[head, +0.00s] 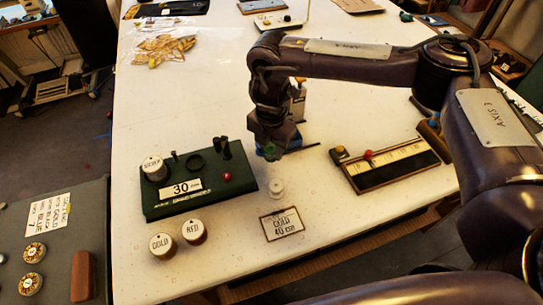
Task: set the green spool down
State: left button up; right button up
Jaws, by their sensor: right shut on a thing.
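My right gripper (270,150) points down over the middle of the white table (330,215). It is shut on the green spool (270,148), of which only a small part shows between the fingers. I cannot tell whether the spool touches the table. My left gripper is not in view.
A dark green board (210,203) with a SILVER spool (154,168), pegs and a 30 label is at left. GOLD (162,245) and RED (194,231) spools stand before it. A ruler board (390,166) lies right. Bare table lies between the boards.

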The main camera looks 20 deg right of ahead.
aim_at(271, 159)
notch_tip(271, 159, down, 4)
jog(key=shift+r+p, duration=0.25)
jog(key=shift+p, duration=0.25)
jog(key=shift+f, duration=0.45)
jog(key=shift+f, duration=0.1)
jog(key=o, duration=1)
